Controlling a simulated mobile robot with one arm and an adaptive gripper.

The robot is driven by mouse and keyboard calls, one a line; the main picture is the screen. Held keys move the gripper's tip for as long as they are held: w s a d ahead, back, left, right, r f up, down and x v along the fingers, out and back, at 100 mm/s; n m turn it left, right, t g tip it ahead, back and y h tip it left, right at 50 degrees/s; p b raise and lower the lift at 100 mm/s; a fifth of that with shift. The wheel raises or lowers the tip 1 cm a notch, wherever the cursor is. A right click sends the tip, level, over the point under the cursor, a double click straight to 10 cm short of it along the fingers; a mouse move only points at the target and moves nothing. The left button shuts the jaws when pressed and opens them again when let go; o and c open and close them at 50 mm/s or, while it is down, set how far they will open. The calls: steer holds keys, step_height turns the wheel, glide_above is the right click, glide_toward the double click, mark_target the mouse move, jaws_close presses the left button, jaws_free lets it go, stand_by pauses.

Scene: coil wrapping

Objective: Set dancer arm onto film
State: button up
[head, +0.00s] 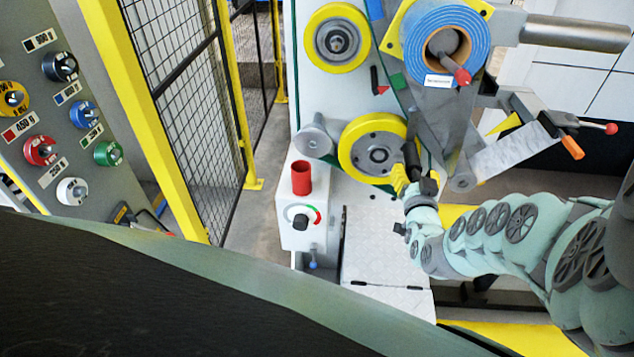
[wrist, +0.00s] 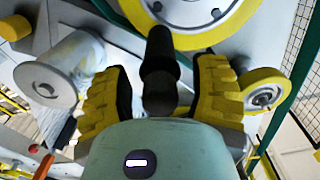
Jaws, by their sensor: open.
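A black handle (wrist: 160,65), which looks like the dancer arm's grip, stands between my fingers in the wrist view. It also shows as a dark upright bar (head: 411,150) in the head view. My gripper (wrist: 160,95) is open, with a yellow ribbed pad on each side of the handle and gaps visible beside it. In the head view my gripper (head: 406,180) is at the lower right of the large yellow-rimmed wheel (head: 348,150). Grey film (head: 436,112) hangs below the blue roll (head: 475,30). Another pale film stretch (head: 515,152) runs right from a lower roller (head: 462,183).
An upper yellow wheel (head: 338,40) and a grey roller (head: 314,138) are on the machine face. A red cylinder (head: 302,178) tops the control box (head: 300,235). Levers with red (head: 611,129) and orange (head: 572,147) tips stick out right. A yellow-framed fence (head: 150,110) stands left.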

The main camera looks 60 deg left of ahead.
steer(key=shift+a, duration=0.15)
stand_by(0.3)
steer(key=shift+w, duration=0.1)
jaws_close()
